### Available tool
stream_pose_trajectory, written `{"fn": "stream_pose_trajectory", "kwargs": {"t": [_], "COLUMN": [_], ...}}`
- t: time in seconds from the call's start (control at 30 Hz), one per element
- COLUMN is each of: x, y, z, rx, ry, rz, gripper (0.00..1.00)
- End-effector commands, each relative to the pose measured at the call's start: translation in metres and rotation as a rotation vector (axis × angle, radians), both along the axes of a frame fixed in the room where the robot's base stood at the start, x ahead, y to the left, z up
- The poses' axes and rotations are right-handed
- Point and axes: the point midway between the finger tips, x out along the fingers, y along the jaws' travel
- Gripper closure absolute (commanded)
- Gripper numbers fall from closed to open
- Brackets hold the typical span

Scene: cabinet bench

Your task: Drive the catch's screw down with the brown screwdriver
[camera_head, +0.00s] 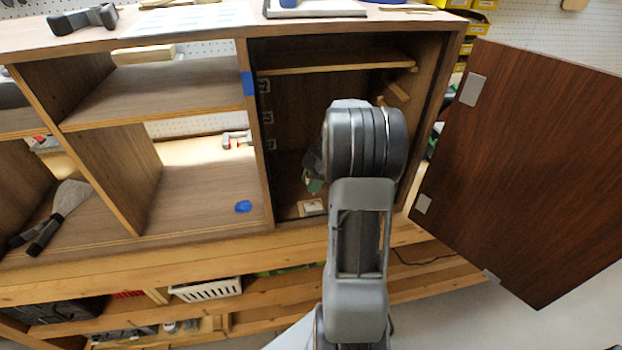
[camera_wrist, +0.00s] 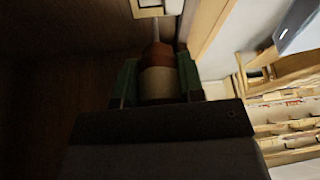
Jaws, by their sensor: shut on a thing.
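The brown screwdriver (camera_wrist: 158,56) is in my gripper (camera_wrist: 158,82), whose green fingers are shut around its handle, with a pale band between them. Its thin shaft points up in the wrist view, toward the pale catch (camera_wrist: 150,9) at the top edge. I cannot tell whether the tip touches the screw, and the screw itself cannot be made out. In the head view the catch (camera_head: 311,207) lies on the floor of the open cabinet bay, near its front edge. My gripper (camera_head: 314,180) is inside that bay, mostly hidden behind my arm; the screwdriver is hidden there.
The dark door (camera_head: 535,165) stands wide open at the right. A wooden divider (camera_head: 255,150) bounds the bay at left, and a shelf (camera_head: 335,62) crosses its upper part. A scraper-like tool (camera_head: 60,215) lies in the far left compartment. The middle lower compartment is mostly clear.

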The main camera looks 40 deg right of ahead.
Motion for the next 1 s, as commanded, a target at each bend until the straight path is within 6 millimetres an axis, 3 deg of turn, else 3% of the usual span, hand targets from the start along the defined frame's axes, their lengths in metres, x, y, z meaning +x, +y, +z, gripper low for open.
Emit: {"fn": "stream_pose_trajectory", "kwargs": {"t": [0.03, 0.23, 0.67, 1.0], "x": [-0.001, -0.001, 0.002, 0.002], "y": [0.0, 0.0, 0.0, 0.0], "z": [0.019, 0.034, 0.006, -0.026], "rx": [0.007, 0.027, 0.028, 0.026], "ry": [0.002, -0.006, -0.034, -0.036], "rz": [-0.003, -0.003, 0.016, 0.016], "gripper": [0.97, 0.97, 0.97, 0.97]}}
